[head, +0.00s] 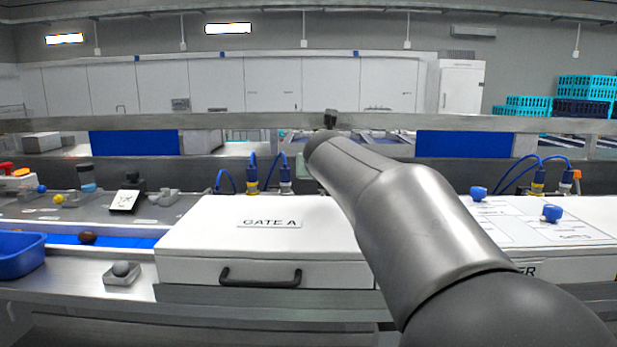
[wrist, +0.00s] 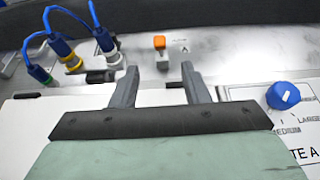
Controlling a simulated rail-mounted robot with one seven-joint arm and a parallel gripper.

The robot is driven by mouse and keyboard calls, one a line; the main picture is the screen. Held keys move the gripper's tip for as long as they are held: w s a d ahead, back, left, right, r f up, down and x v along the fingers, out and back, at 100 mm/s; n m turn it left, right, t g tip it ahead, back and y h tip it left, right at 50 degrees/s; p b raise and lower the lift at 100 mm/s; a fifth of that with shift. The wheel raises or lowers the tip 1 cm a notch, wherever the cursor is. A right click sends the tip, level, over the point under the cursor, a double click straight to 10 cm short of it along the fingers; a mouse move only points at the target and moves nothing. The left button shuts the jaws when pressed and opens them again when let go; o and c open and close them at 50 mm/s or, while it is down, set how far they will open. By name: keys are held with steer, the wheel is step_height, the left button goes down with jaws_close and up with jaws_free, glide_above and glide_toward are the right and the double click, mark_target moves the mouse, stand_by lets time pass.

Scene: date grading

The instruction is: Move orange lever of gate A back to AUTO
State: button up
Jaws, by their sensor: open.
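The orange lever (wrist: 159,42) shows in the wrist view on the metal surface behind the white box, beside a small label marked A (wrist: 183,46). It has an orange cap on a pale stem. My gripper (wrist: 159,70) is open and empty, with its two fingers apart. The lever appears beyond the fingertips, between them in the picture; I see no contact. In the head view my arm hides the lever and most of my gripper. The white gate A box (head: 262,238) is left of my arm, with its label on top. I cannot read the AUTO mark.
A blue knob (wrist: 284,95) beside size markings is right of my fingers. Blue cables with yellow and silver connectors (wrist: 66,53) stand on the left. In the head view, a long metal rail (head: 230,123) crosses behind the boxes, and a blue tray (head: 20,262) is far left.

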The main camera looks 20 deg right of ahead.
steer(key=p+x, duration=0.2)
steer(key=x, duration=1.2)
steer(key=shift+w+a+f, duration=0.1)
steer(key=shift+f, duration=0.05)
jaws_close()
